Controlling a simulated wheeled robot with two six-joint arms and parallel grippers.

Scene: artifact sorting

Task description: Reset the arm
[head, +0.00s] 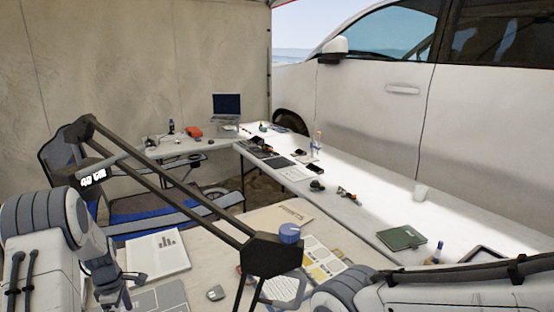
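My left arm comes in from the left edge, white and grey, and bends down over the near desk. My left gripper (122,296) is at its lower end, dark and partly cut off by the bottom edge; its finger gap is not clear. My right arm's white link and grey joint come in at the bottom right corner. My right gripper is out of the picture. A black two-bar jointed arm (165,178) with a blue knob (289,233) slants across the view between my two arms.
A blue chair (140,203) stands left.

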